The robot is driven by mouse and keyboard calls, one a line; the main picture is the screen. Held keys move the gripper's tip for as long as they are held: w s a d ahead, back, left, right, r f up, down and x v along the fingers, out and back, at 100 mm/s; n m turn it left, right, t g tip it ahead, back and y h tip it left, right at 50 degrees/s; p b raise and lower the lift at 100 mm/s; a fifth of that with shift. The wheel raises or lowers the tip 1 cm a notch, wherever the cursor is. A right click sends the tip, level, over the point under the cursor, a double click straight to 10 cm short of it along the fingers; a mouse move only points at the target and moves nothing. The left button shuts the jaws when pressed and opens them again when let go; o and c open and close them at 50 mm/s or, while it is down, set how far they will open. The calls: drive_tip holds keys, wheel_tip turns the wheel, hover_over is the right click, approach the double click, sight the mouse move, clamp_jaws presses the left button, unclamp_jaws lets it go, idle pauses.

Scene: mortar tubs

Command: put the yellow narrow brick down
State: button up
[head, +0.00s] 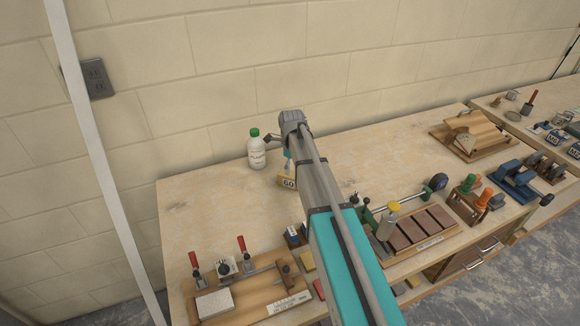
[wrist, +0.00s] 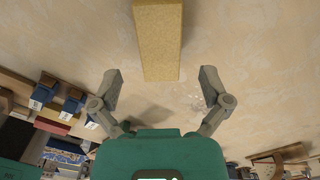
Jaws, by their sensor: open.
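The yellow narrow brick (wrist: 158,42) shows at the top middle of the wrist view, with the bench top around it. In the head view a yellow block with a "60" label (head: 288,182), apparently the same brick, is on the bench beside my arm and partly hidden by it. My gripper (wrist: 160,82) is open. Its two fingers are spread to the left and right of the brick's near end, with clear gaps on both sides. In the head view my arm hides most of the gripper.
A white bottle with a green cap (head: 257,152) stands just left of the brick. A wooden clamp board (head: 245,293) is at the front left. A rack of brown blocks (head: 420,229) is right of my arm. The bench's left part (head: 205,205) is clear.

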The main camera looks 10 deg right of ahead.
sight(292, 177)
drive_tip(key=shift+r+p, duration=2.5)
drive_tip(key=shift+r, duration=0.25)
drive_tip(key=shift+s, duration=0.15)
drive_tip(key=shift+s+n, duration=0.6)
drive_tip(key=s+n, duration=2.2)
drive_tip(key=n, duration=0.1)
drive_tip(key=shift+s+a+n, duration=0.25)
drive_tip(key=shift+s+n, duration=0.05)
drive_tip(key=shift+s, duration=0.05)
